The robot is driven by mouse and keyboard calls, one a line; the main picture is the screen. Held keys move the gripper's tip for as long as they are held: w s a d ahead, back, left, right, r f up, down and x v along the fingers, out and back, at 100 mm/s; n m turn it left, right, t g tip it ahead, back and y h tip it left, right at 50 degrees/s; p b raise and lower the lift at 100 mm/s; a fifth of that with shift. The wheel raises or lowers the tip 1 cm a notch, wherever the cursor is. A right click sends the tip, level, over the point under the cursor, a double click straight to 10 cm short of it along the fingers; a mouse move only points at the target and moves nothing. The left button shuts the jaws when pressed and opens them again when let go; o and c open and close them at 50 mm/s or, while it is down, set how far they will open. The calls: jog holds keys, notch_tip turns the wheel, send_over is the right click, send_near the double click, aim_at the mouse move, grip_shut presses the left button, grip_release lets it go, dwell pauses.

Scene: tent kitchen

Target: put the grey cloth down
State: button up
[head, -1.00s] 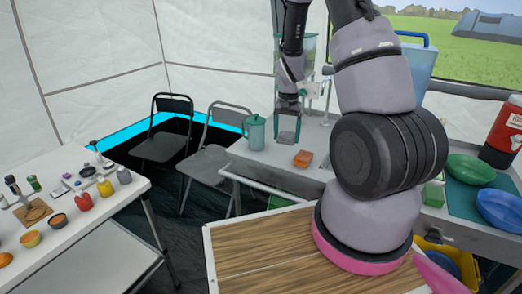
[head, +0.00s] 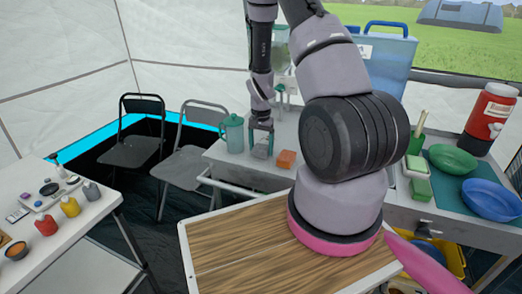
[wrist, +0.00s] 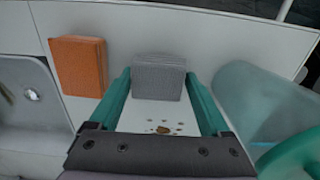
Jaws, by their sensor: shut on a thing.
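My gripper (head: 261,146) is over the counter, between the teal pitcher and the orange sponge. In the wrist view, its two teal fingers (wrist: 165,100) are shut on the grey cloth (wrist: 159,76), a small folded, ribbed block between the fingertips. The cloth (head: 260,152) is small and partly hidden by the fingers in the head view. It is low, close to the counter top (wrist: 205,42); I cannot tell whether it touches it.
The orange sponge (wrist: 78,66) lies just left of the cloth, beside the sink (wrist: 28,100). The teal pitcher (wrist: 265,105) stands close on the right. Brown crumbs (wrist: 163,130) lie on the counter below my gripper. Folding chairs (head: 135,150) stand left.

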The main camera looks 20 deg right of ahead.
jog(key=shift+f, duration=0.6)
jog(key=shift+f, duration=0.1)
jog(key=o, duration=1)
